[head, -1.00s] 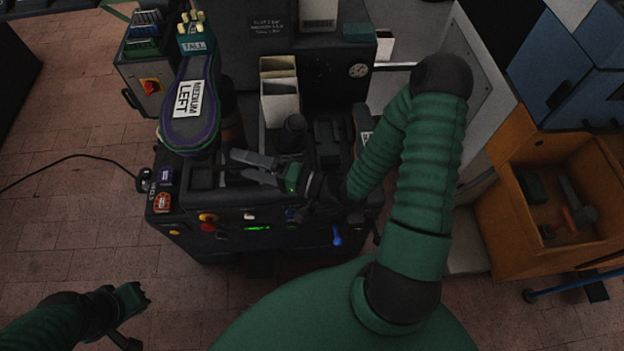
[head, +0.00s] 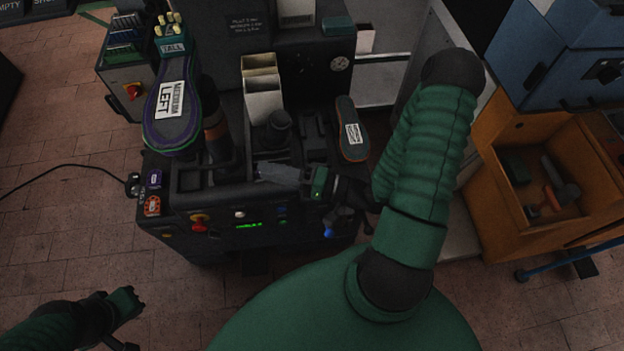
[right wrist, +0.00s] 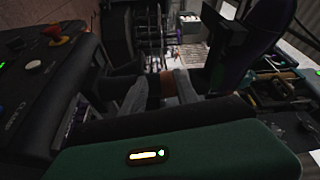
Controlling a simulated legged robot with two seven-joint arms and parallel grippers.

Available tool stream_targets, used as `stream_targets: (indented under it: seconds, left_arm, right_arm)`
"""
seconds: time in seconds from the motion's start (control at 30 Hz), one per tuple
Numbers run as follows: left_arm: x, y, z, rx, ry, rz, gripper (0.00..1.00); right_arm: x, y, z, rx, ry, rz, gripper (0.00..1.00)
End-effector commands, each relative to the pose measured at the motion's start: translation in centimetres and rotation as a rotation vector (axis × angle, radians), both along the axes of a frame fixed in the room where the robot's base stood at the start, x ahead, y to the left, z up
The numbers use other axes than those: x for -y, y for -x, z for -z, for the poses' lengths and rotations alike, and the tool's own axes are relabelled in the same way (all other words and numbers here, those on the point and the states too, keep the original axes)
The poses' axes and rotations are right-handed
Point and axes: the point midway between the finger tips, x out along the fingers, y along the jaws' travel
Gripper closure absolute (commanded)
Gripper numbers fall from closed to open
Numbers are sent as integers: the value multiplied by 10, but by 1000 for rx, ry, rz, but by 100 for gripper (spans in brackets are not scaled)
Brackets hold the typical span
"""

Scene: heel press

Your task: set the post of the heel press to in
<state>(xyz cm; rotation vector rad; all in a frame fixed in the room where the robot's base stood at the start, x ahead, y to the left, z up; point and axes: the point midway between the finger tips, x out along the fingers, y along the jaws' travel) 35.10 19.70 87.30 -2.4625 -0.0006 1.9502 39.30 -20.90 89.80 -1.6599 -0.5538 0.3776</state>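The heel press (head: 285,228) is a dark machine in the middle of the head view, with buttons and a green display on its front. A dark upright column with a brown band (head: 214,130) stands at its left; a short black round-topped piece (head: 277,128) stands near its middle. I cannot tell which is the post. My right gripper (head: 262,173) points left, low in front of the round-topped piece. In the right wrist view its two fingers (right wrist: 160,92) stand apart with nothing clearly held. My left gripper (head: 138,305) is open and empty over the floor at lower left.
A shoe form marked MEDIUM LEFT (head: 174,115) stands at the press's left. Beige bins (head: 262,95) are behind, a labelled sole (head: 351,135) is at right. An orange crate (head: 500,215) stands far right.

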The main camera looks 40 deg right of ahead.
Motion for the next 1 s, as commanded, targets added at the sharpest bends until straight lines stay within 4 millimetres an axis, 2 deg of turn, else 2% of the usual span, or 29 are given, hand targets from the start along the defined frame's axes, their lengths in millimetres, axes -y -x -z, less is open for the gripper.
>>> stream_targets:
  seconds: [1.0]
  left_arm:
    - [0, 0, -15, 0, 0, 0, 100]
  right_arm:
    - [48, 71, 6, -1, 0, 1, 64]
